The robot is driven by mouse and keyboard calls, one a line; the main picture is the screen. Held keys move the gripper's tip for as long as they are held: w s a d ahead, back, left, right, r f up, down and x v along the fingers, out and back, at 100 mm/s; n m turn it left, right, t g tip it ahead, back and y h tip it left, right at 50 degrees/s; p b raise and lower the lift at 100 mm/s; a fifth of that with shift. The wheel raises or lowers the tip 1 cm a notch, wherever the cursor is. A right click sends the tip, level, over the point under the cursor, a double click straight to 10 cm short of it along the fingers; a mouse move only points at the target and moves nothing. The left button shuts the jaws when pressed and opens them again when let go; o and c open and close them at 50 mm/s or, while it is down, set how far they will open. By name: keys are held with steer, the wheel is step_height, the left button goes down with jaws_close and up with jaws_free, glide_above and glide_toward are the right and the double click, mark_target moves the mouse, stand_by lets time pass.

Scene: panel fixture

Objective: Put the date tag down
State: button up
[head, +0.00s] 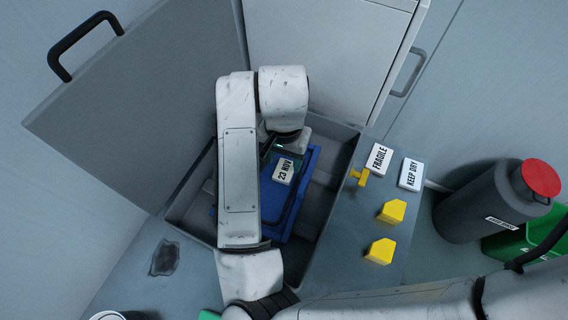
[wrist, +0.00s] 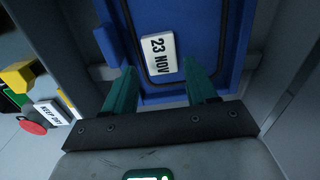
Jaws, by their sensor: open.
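The date tag (head: 284,171) is a white block reading "23 NOV". It lies on the blue case (head: 303,190), which sits inside a grey open-topped bin (head: 330,205). In the wrist view the date tag (wrist: 159,54) lies on the blue surface (wrist: 205,45), just beyond the fingertips. My gripper (wrist: 163,80) is open, with a green finger on each side and nothing between them. In the head view my arm hides most of the gripper and part of the case.
White tags reading "FRAGILE" (head: 379,158) and "KEEP DRY" (head: 411,174) lie right of the bin, near yellow blocks (head: 392,211). The bin walls surround the case closely.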

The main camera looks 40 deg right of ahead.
mark_target(284, 171)
step_height(284, 171, up, 7)
steer(key=shift+p, duration=0.4)
stand_by(1.2)
